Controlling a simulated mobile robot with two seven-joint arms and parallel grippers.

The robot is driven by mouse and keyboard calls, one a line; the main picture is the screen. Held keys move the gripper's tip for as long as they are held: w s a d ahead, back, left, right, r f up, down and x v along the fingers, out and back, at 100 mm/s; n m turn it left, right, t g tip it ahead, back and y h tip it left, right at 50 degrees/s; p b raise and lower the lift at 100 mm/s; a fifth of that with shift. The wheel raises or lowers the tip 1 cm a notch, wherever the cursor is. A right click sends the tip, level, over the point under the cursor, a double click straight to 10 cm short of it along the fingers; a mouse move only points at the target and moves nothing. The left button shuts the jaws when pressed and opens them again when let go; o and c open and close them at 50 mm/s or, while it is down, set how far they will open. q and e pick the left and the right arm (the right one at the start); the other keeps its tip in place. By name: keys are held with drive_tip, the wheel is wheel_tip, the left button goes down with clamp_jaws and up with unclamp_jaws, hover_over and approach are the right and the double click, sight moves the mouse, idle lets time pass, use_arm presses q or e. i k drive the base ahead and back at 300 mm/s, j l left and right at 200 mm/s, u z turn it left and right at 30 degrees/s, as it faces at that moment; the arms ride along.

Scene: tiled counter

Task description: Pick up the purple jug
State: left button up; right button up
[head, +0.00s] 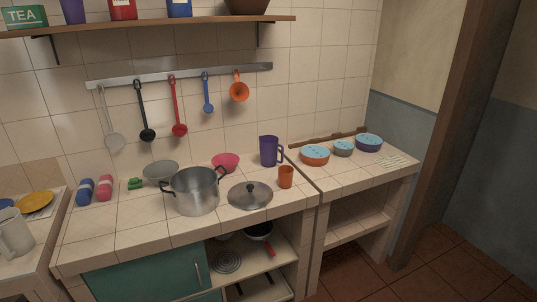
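The purple jug (268,151) stands upright on the tiled counter, near its back right corner, with its handle on the right side. An orange cup (286,177) stands just in front of it and to the right. A pink bowl (226,162) is to its left. Neither of my grippers shows in the head view.
A steel pot (195,190) and a pan lid (250,195) stand on the counter (130,222) in front and to the left of the jug. A utensil rail (180,75) hangs above. A second counter (350,178) at right holds several lidded bowls.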

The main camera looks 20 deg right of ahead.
sight(268, 145)
drive_tip(key=i+l, duration=0.2)
drive_tip(key=l, duration=0.15)
drive_tip(key=i+l+u, duration=0.15)
drive_tip(key=l, duration=0.25)
drive_tip(key=i+l, duration=0.25)
drive_tip(key=l, duration=0.15)
drive_tip(key=i+l+u, duration=0.15)
drive_tip(key=l, duration=0.2)
